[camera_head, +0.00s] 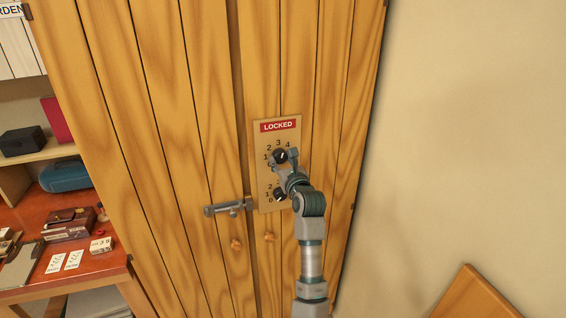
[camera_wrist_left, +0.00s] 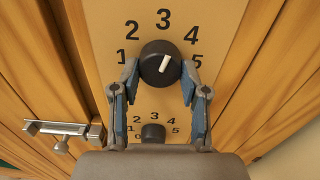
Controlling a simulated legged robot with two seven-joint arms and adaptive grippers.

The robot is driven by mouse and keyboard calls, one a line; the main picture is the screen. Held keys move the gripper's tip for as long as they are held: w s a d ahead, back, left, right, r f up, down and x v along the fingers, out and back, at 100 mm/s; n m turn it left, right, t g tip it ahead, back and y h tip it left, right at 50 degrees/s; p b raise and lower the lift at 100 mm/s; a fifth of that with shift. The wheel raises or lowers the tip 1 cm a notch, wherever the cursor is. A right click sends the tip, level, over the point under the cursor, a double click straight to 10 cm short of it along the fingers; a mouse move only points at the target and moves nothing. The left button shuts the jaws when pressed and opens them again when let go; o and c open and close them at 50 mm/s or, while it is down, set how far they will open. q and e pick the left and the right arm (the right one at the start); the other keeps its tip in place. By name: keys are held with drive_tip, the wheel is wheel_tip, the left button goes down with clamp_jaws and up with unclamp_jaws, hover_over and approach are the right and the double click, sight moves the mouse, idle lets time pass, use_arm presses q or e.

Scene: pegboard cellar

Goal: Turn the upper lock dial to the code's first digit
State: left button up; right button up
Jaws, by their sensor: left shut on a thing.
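The lock plate (camera_head: 263,141) on the wooden cabinet doors has a red LOCKED sign (camera_head: 278,126). The black upper dial (camera_head: 281,156) sits in a ring of digits. In the left wrist view, the upper dial (camera_wrist_left: 156,66) has a white pointer aimed just right of the 3, between 3 and 4. My left gripper (camera_head: 284,158) is shut on this dial, one finger on each side; its fingers also frame it in the wrist view (camera_wrist_left: 160,80). The lower dial (camera_wrist_left: 153,132) sits below, between the fingers in that view; its pointer is unclear. My right gripper is out of view.
A metal bolt (camera_head: 228,207) crosses the door seam left of the plate. Two wooden knobs (camera_head: 268,237) sit below. A red-brown table (camera_head: 100,267) at left holds cards, boxes and a small marked block (camera_head: 101,245). A wooden panel (camera_head: 477,297) stands lower right.

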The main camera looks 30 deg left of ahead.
use_arm(q)
drive_tip(key=n+b, duration=0.1)
drive_tip(key=n, duration=0.1)
drive_tip(key=shift+n, duration=0.4)
drive_tip(key=shift+d+r, duration=0.1)
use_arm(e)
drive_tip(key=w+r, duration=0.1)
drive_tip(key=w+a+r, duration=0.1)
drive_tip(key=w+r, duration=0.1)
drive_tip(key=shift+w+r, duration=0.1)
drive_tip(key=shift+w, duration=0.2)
use_arm(q)
drive_tip(key=o, duration=0.9)
drive_tip(key=shift+w, duration=0.1)
drive_tip(key=shift+o, duration=1.2)
drive_tip(key=v, duration=1.2)
drive_tip(key=shift+f, duration=0.25)
